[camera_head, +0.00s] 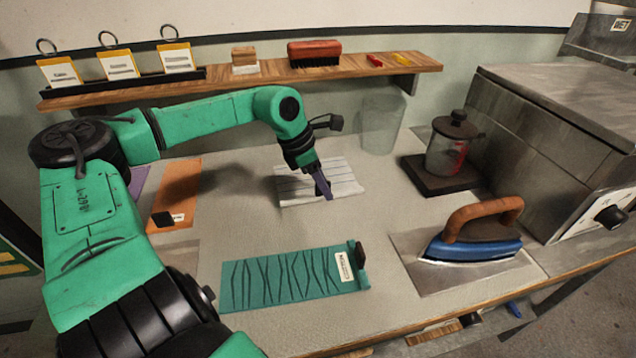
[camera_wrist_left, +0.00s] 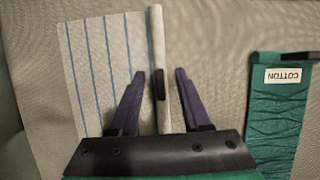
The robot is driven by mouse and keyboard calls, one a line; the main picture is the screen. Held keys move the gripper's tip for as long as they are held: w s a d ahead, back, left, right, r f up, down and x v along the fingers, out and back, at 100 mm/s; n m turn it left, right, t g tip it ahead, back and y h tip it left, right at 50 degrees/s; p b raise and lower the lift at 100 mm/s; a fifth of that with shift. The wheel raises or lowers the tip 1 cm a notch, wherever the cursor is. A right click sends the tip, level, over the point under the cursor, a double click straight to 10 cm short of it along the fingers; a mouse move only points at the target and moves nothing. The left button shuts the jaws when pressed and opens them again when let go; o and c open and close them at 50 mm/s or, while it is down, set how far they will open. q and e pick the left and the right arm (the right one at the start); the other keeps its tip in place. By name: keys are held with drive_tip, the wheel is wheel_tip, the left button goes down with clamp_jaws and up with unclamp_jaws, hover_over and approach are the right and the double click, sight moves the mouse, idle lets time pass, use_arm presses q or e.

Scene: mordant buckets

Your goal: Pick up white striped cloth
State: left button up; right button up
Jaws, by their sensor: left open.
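The white striped cloth (camera_head: 335,180) lies flat on the table in the middle of the head view, with thin dark stripes. In the left wrist view the cloth (camera_wrist_left: 95,60) fills the upper left, with blue stripes and a rolled or folded edge along its right side. A small dark piece sits on that edge. My left gripper (camera_head: 324,192) is over the cloth's edge, and in the wrist view its purple fingers (camera_wrist_left: 166,80) are open on either side of that edge. Whether they touch the table is unclear. My right gripper is not seen.
A teal patterned cloth (camera_head: 290,280) labelled COTTON lies in front. A blue iron (camera_head: 472,245) stands at right, a glass jar (camera_head: 447,155) on a dark base behind it. A clear container (camera_head: 382,122) stands behind the striped cloth. An orange cloth (camera_head: 178,190) lies left.

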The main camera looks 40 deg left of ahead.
use_arm(q)
clamp_jaws()
drive_tip(key=shift+r, duration=0.15)
